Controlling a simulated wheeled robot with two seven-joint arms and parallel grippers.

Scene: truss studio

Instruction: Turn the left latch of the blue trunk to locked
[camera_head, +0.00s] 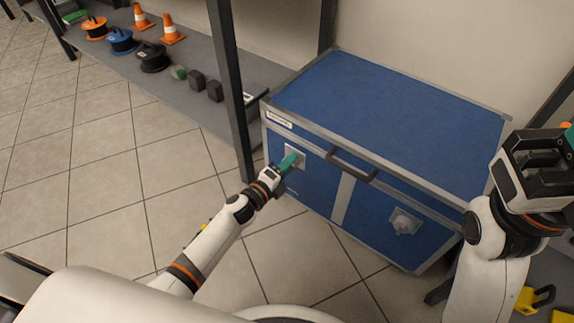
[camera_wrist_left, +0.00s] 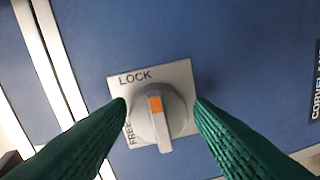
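The blue trunk (camera_head: 390,120) stands on the floor with its front toward me. Its left latch (camera_head: 294,157) is a grey knob on a square plate, partly hidden by my left gripper in the head view. In the left wrist view the latch knob (camera_wrist_left: 162,125) has an orange mark at its upper end, toward the word LOCK; FREE is at the plate's left side. My left gripper (camera_head: 293,160) is at the latch, its green fingers (camera_wrist_left: 160,108) apart on either side of the knob; contact is unclear. My right gripper (camera_head: 568,138) is at the right edge, its fingers mostly out of view.
The trunk has a dark handle (camera_head: 352,165) and a right latch (camera_head: 404,222). A dark post (camera_head: 230,85) stands close to its left side. A shelf (camera_head: 195,70) holds cable reels and two cones. The tiled floor (camera_head: 110,190) on the left is clear.

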